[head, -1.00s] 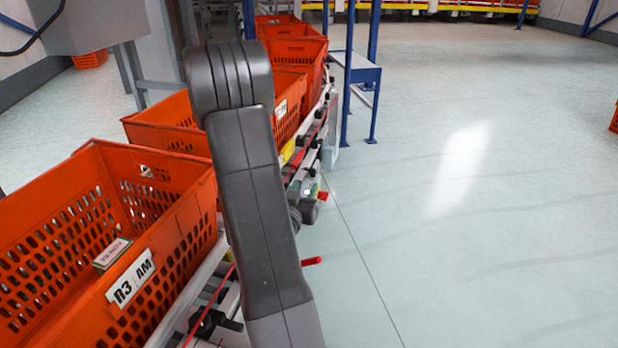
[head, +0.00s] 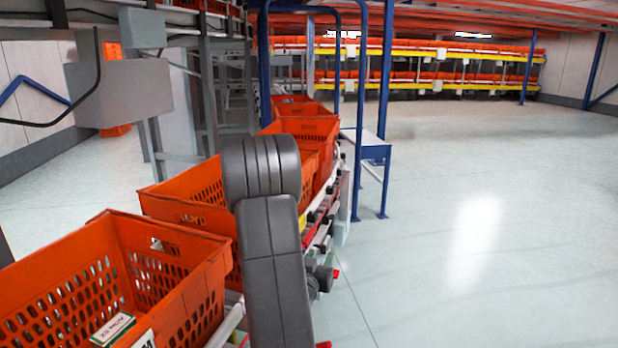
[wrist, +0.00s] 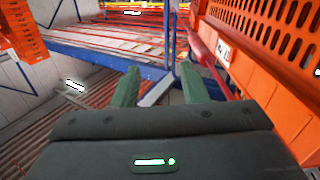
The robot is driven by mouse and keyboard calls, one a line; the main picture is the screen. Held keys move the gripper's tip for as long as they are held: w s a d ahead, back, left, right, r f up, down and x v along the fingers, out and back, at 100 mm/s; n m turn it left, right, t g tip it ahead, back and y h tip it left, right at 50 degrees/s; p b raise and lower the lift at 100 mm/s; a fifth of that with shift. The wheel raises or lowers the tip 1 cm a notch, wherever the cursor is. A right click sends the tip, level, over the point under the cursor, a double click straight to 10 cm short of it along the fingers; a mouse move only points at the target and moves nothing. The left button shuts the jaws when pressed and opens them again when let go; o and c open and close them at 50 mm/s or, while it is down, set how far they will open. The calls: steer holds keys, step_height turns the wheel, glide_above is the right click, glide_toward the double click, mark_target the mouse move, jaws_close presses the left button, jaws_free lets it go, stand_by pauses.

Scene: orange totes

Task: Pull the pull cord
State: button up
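A thin red line that looks like the pull cord (head: 311,237) runs along the right side of the conveyor in the head view, partly hidden by my arm. In the wrist view my gripper (wrist: 158,69) is open, with its two green fingers apart and nothing between them. A red bar or cord (wrist: 204,52) lies beyond and right of the fingertips there; I cannot tell whether it is the same cord. It is not between the fingers. My gripper is hidden in the head view, where only my grey arm shows.
Orange totes (head: 188,250) line the conveyor on the left. A blue-legged stand (head: 375,150) stands beyond it, and a grey box (head: 120,92) is at upper left. Open floor lies to the right. The wrist view shows orange crates (wrist: 270,95) close at right.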

mark_target(309, 237)
steer(key=a+x, duration=0.1)
steer(key=x, duration=0.6)
steer(key=shift+w, duration=0.45)
steer(key=shift+a+r, duration=0.1)
steer(key=shift+r, duration=0.05)
